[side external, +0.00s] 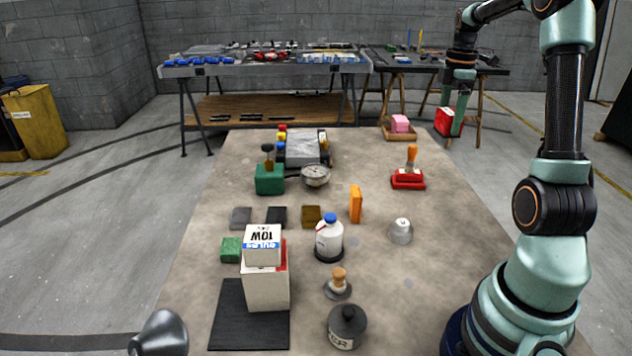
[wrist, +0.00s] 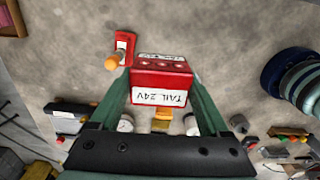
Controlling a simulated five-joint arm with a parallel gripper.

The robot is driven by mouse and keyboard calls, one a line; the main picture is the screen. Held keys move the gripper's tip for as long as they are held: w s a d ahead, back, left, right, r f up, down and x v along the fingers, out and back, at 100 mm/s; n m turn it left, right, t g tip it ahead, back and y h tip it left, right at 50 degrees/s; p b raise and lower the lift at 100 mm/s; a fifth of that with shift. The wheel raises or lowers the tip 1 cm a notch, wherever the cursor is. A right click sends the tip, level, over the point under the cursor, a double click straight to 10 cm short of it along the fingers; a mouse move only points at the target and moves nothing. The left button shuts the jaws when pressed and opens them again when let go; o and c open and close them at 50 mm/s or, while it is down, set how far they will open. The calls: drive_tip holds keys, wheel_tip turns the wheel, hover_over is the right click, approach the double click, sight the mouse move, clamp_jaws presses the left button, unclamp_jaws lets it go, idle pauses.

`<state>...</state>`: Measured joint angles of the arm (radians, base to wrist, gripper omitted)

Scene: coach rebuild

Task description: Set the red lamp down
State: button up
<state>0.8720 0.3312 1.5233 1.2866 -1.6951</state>
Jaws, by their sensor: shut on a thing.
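The red lamp is a red box with a white label reading "TAIL 24V" (wrist: 158,97). My gripper (wrist: 159,78) is shut on it, with one green finger along each side. In the side external view the lamp (side external: 444,122) hangs below my gripper (side external: 457,106) at the far right corner of the table (side external: 385,290), to the right of a wooden tray. Its height above the table top is hard to tell.
The wooden tray (side external: 386,134) holds a pink block (side external: 400,124). A red block with an orange-handled tool (side external: 408,180) stands nearer. Several blocks, a white bottle (side external: 330,240) and stacked boxes (side external: 265,285) fill the left and middle. The table's right side is mostly clear.

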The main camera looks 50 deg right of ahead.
drive_tip(key=w+a+f, duration=0.1)
drive_tip(key=w+a, duration=0.3)
drive_tip(key=w, duration=0.7)
drive_tip(key=w+a, duration=0.3)
drive_tip(key=w, duration=0.7)
wheel_tip(320, 180, down, 20)
drive_tip(key=shift+f, duration=0.15)
